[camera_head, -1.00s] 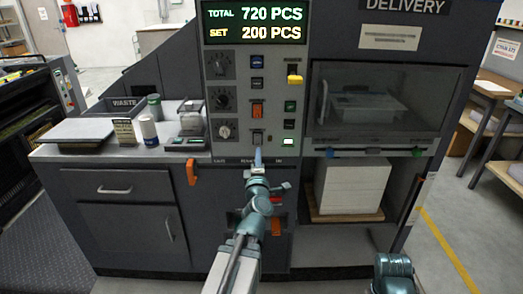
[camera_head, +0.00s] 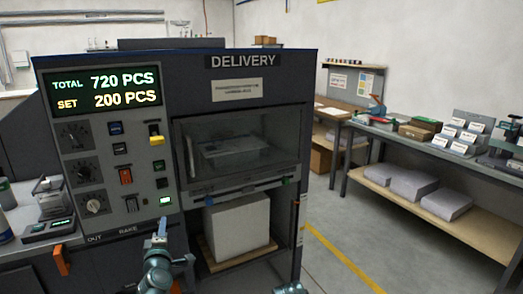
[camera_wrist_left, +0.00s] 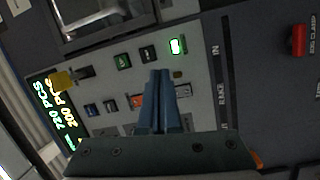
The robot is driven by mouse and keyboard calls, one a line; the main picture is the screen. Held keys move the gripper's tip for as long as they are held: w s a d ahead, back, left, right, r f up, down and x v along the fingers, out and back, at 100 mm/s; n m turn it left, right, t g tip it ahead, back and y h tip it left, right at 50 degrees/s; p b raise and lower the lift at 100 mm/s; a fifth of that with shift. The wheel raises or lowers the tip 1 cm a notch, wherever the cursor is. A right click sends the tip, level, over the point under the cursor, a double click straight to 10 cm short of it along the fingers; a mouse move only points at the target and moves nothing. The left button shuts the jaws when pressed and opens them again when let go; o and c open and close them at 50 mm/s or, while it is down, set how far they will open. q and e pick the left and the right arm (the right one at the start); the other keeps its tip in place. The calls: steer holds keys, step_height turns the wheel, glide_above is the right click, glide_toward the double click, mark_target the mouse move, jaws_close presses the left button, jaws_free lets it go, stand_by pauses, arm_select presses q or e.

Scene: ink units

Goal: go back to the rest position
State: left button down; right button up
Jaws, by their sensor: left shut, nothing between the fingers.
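My left gripper (camera_head: 161,228) is shut and empty, in front of the lower edge of the machine's control panel (camera_head: 115,160). In the left wrist view its two blue fingers (camera_wrist_left: 160,100) lie together, in front of the panel with its switches and a lit green-white button (camera_wrist_left: 178,46). I cannot tell the exact gap between fingertips and panel. Of my right arm only a small teal part shows at the bottom edge of the head view; its gripper is out of view.
The delivery unit has a glass window (camera_head: 240,145) and a white paper stack (camera_head: 237,228) below it. A grey scale-like device (camera_head: 50,208) stands on the counter at left. A long workbench (camera_head: 430,150) is at right. The floor between is clear.

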arm_select(q)
steer(key=s+d+f+m+g+h+p, duration=0.15)
steer(key=d+f+m+g+h, duration=0.45)
steer(key=d, duration=0.6)
steer(key=s+d+f+m+g+h+p, duration=0.1)
steer(key=d+m+h+p, duration=0.2)
steer(key=d+m, duration=0.65)
steer(key=s+d+f+m+g+p, duration=0.25)
steer(key=s+d+f+g, duration=0.25)
steer(key=s+d, duration=0.25)
steer(key=s+a+m+g+y+p, duration=0.1)
steer(key=s+m+g+y, duration=0.4)
steer(key=s, duration=0.7)
steer(key=shift+s+a+g+p, duration=0.35)
steer(key=shift+g+p, duration=0.15)
steer(key=shift+p, duration=0.2)
steer(key=shift+f, duration=0.1)
